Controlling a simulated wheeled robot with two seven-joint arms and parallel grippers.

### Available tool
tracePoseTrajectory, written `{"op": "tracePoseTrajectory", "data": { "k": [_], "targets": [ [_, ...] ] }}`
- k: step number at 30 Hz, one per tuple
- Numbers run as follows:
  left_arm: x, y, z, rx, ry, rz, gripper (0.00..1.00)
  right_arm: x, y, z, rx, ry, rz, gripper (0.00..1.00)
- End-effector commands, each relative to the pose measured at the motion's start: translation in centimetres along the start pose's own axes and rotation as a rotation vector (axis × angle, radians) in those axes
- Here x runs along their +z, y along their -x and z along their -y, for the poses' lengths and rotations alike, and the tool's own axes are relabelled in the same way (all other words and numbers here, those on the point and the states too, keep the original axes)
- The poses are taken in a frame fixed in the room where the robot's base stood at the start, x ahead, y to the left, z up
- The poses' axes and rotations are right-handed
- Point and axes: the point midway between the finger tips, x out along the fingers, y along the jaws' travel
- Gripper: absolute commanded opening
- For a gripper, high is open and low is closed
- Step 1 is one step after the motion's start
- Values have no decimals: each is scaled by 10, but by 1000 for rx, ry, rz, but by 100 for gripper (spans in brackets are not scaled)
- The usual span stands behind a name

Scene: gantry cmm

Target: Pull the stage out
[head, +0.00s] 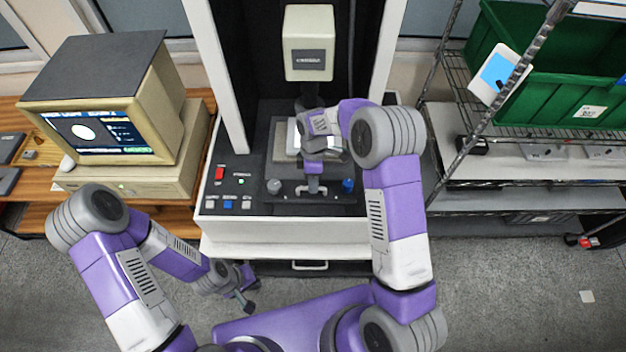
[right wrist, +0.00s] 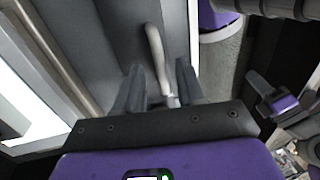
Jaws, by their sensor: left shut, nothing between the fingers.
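The stage (head: 283,156) is a pale plate inside the gantry machine (head: 215,228), under its cream probe head (head: 309,42). My right arm hides part of it. My right gripper (head: 313,186) is over the machine's front, pointing down at the dark strip before the stage. In the right wrist view its fingers (right wrist: 160,88) are apart, with a light grey curved bar handle (right wrist: 154,45) showing between them. I cannot tell whether a finger touches the bar. My left gripper (head: 247,300) is shut and empty, low in front of the machine and to its left.
A beige computer (head: 150,95) stands on the wooden desk at left. A wire shelf with a green bin (head: 560,75) stands at right. The machine's front has red and blue buttons (head: 228,204), a grey knob (head: 274,186) and a blue knob (head: 348,185). Floor in front is clear.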

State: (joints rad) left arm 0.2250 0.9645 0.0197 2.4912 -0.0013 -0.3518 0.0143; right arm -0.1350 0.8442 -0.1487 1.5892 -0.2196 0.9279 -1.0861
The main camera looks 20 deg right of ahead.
Motion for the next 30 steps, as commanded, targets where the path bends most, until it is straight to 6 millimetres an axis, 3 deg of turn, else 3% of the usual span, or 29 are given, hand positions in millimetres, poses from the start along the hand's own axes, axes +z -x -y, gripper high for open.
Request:
{"op": "tracePoseTrajectory", "data": {
  "k": [11, 20, 30],
  "targets": [
    [0, 1, 0, 0, 0, -1, 0, 0, -10, 0, 0, -1, -1, 39],
    [0, 1, 0, 0, 0, -1, 0, 0, -10, 0, 0, -1, -1, 0],
    [0, 1, 0, 0, 0, -1, 0, -1, -10, 1, 0, 2, -1, 0]
  ]
}}
